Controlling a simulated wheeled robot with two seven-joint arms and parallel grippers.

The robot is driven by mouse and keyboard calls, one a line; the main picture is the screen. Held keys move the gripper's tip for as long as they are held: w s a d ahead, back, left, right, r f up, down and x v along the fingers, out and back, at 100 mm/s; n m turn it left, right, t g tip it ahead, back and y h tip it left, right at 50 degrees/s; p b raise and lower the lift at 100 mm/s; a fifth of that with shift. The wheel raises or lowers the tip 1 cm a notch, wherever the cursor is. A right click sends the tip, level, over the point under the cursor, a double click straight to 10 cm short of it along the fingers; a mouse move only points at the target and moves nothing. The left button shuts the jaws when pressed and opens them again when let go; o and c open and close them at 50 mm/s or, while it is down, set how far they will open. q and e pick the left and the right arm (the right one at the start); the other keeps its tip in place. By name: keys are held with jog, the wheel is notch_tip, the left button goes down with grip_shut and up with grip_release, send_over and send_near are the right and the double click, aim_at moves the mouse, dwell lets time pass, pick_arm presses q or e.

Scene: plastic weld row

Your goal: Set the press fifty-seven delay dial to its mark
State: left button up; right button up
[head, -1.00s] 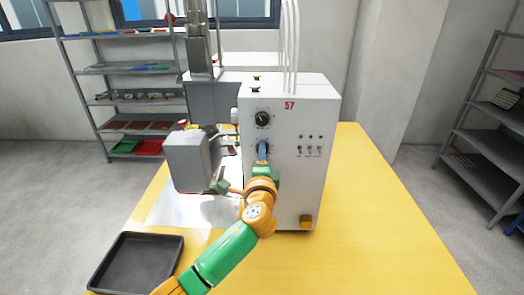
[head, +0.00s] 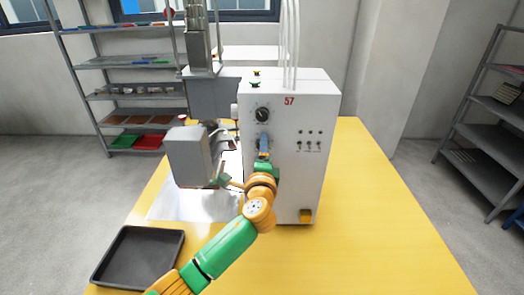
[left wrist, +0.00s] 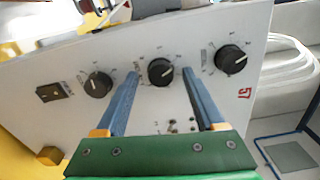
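The press (head: 288,90), a white box marked 57, stands on the yellow table. The left wrist view shows three black dials in a row on its panel: one near the 57 (left wrist: 230,59), a middle one (left wrist: 160,72) and one near a black switch (left wrist: 97,85). Their labels are too small to read. My left gripper (left wrist: 160,71) is open, its blue fingers on either side of the middle dial; I cannot tell whether they touch it. In the head view, the left gripper (head: 263,141) covers much of the panel below the top dial (head: 262,114). My right gripper is not in view.
A grey box-shaped part (head: 188,157) hangs left of the panel, close to my left arm. Small switches (head: 310,143) sit right of the gripper. A black tray (head: 138,257) lies at the table's front left. The table's right side (head: 370,200) is clear.

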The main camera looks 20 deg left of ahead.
pick_arm(q)
jog(key=b+v, duration=0.1)
jog(key=v, duration=0.6)
dwell(0.4)
